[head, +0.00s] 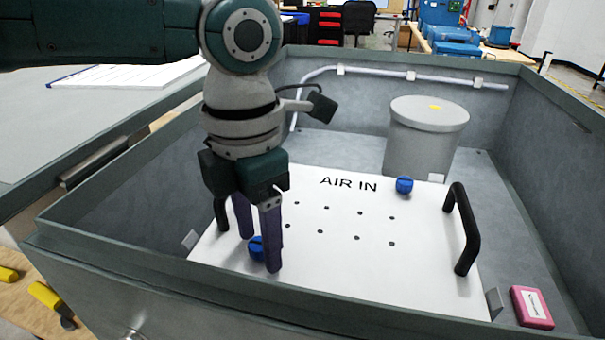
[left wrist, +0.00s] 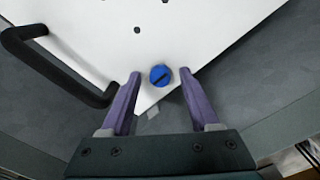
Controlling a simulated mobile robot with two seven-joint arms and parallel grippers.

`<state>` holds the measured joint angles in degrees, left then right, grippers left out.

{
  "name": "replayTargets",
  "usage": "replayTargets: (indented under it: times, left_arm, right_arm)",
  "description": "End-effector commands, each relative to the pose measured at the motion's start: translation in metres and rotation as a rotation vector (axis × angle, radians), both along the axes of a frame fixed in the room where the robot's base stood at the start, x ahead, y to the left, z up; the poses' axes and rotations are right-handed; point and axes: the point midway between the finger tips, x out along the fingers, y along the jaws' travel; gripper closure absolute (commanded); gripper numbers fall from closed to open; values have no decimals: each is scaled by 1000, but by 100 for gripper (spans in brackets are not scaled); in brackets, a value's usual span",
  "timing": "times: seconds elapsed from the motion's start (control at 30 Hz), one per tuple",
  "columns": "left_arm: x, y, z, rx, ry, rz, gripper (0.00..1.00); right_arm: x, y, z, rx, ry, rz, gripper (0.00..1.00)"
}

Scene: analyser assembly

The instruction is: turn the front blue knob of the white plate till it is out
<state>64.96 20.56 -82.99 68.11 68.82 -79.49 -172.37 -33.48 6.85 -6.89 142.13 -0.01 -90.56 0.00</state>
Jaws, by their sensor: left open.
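The white plate (head: 345,275) lies in the grey case and reads "AIR IN". The front blue knob (head: 256,248) sits near the plate's front left corner, partly hidden by a finger in the head view. In the left wrist view the knob (left wrist: 160,75) has a dark slot and stands between the fingertips, with a gap on both sides. My left gripper (head: 258,265) is open, pointing down over the plate around the knob; its purple fingers also show in the left wrist view (left wrist: 158,85). Another blue knob (head: 404,185) sits at the plate's back. My right gripper is not seen.
Black handles stand on the plate's right (head: 462,230) and left (head: 221,212) sides. A grey lidded canister (head: 425,140) stands behind the plate. A pink box (head: 531,307) lies at the case's front right. The case wall (head: 180,295) rises close in front of the plate.

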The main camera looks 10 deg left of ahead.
Motion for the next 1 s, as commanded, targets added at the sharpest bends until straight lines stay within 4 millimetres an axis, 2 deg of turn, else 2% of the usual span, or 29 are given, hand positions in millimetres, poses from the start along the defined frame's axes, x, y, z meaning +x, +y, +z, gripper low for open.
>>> replayTargets:
  times: [0.27,0.8,1.0]
  left_arm:
    - [0,0,-2,0,0,0,39]
    - [0,0,-1,0,0,0,100]
    - [0,0,-1,0,0,0,100]
  right_arm:
    - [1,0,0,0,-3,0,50]
    - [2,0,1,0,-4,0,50]
    - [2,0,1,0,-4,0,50]
